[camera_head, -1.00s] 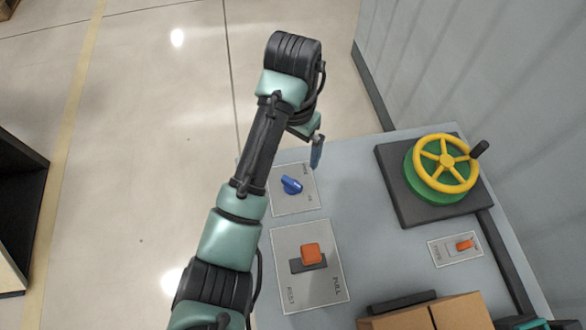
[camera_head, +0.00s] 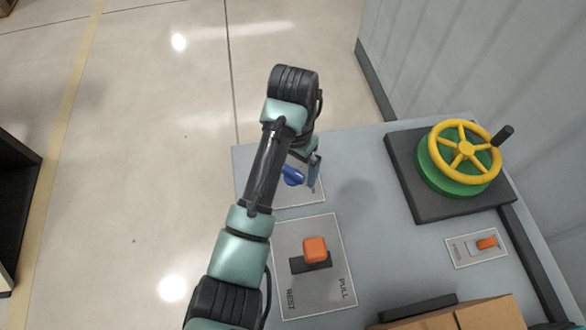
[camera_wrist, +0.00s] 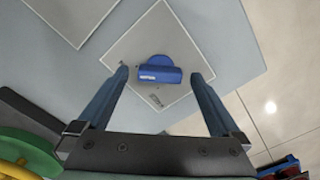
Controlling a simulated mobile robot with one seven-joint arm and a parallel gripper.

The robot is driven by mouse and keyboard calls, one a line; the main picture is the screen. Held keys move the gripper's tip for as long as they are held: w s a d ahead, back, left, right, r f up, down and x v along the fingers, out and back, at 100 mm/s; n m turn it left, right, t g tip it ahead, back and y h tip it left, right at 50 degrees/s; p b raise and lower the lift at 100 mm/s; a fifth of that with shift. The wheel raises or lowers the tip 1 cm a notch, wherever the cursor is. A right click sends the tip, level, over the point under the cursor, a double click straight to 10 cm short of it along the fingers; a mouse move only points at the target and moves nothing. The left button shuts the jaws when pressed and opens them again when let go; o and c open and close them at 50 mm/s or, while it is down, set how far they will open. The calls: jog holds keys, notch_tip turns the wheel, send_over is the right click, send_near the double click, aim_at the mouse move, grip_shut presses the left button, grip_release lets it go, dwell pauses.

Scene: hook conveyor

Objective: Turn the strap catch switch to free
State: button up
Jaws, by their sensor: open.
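A blue rotary knob (camera_head: 292,175) sits on a pale square plate on the grey bench top, near its far left corner. In the wrist view the knob (camera_wrist: 160,72) has a round base and a straight bar with a pale mark, lying nearly level across the picture. The plate's lettering is too small to read. My gripper (camera_head: 314,170) is open and points down at the plate. In the wrist view its two blue fingers (camera_wrist: 160,80) stand apart, one on each side of the knob, with nothing held. Whether they touch the knob cannot be told.
An orange-handled slider (camera_head: 315,250) on a plate marked REST and PULL is nearer. A yellow handwheel (camera_head: 466,152) on a green base stands at the right. A small orange toggle (camera_head: 486,243) sits below it. A cardboard box (camera_head: 475,314) is at the front edge.

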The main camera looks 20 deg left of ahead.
jog(key=shift+f, duration=0.35)
jog(key=c, duration=1.4)
